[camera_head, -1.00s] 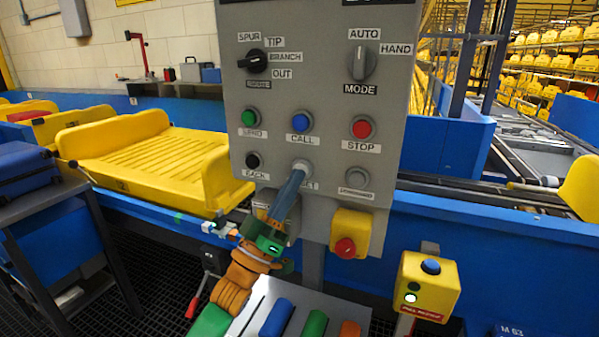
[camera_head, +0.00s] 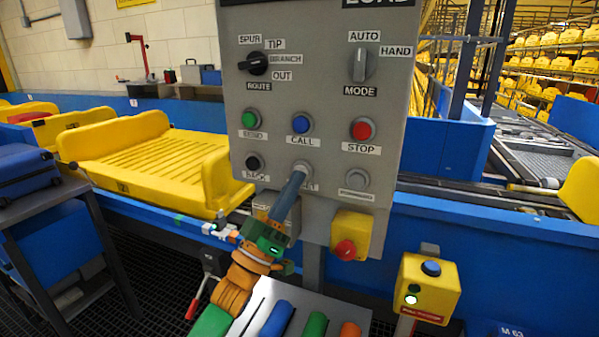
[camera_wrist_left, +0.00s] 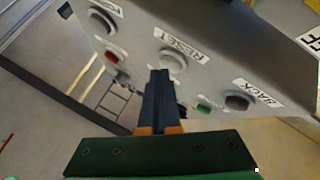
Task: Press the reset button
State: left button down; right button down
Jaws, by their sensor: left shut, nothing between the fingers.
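The reset button (camera_head: 303,168) is a pale grey round button in the lower middle of the grey control panel (camera_head: 325,215). My left gripper (camera_head: 299,177) is shut and empty. Its dark blue fingers point up at the button and cover part of its lower edge and of its label in the head view. In the left wrist view the button (camera_wrist_left: 173,61) shows under the RESET label, and the fingertips (camera_wrist_left: 160,76) lie just below it. I cannot tell whether they touch it. My right gripper is not in view.
A black BACK button (camera_head: 253,162) and another grey button (camera_head: 356,180) flank it. Blue CALL (camera_head: 301,123) and red STOP (camera_head: 362,130) buttons sit above. A yellow box with a red knob (camera_head: 346,249) juts out below. A yellow tray (camera_head: 145,140) stands behind, left.

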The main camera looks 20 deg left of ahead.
pick_arm(q)
jog(key=shift+s, duration=0.6)
jog(key=s+p, duration=0.2)
jog(key=s, duration=0.3)
jog(key=shift+d, duration=0.2)
dwell(0.5)
